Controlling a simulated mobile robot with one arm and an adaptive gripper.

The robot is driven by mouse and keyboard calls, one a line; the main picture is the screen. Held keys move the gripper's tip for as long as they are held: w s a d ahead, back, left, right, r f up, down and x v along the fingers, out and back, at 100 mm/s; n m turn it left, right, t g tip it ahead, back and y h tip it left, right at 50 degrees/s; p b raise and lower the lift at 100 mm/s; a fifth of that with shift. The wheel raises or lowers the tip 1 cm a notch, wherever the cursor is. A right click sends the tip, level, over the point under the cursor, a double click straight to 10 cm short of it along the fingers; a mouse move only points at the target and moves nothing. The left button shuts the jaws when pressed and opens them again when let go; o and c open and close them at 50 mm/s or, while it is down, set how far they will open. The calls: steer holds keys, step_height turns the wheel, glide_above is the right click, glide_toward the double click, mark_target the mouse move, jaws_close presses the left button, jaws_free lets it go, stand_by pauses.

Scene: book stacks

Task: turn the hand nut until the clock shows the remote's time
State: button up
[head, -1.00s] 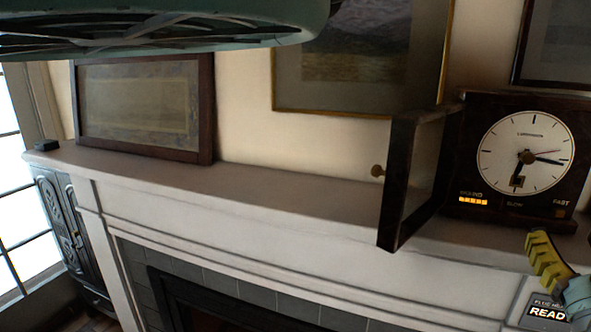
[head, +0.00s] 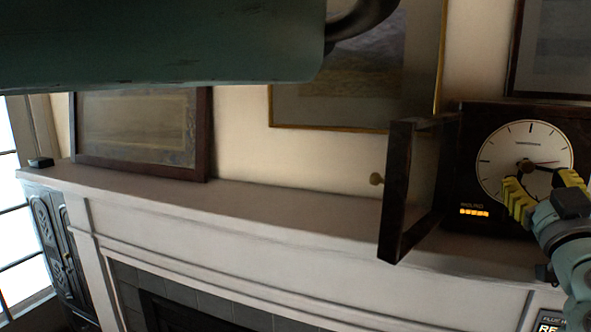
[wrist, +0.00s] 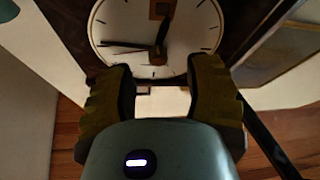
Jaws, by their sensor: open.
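The clock (head: 468,192) stands on the mantel at the right in the head view, with its white dial (head: 505,150) facing out. In the wrist view the dial (wrist: 118,20) appears upside down. The hand nut would be at the dark hub (wrist: 157,48), too small to make out. My gripper (head: 543,186) is open in front of the lower dial, its yellow fingers (wrist: 163,75) apart and empty below the hub. I cannot identify the remote.
A dark sign (head: 549,326) shows below.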

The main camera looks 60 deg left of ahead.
mark_target(529, 170)
steer(key=shift+p+x, duration=0.8)
steer(key=shift+x, duration=1)
steer(key=shift+w+r, duration=0.1)
steer(key=shift+o, duration=0.5)
steer(key=shift+d, duration=0.1)
jaws_close()
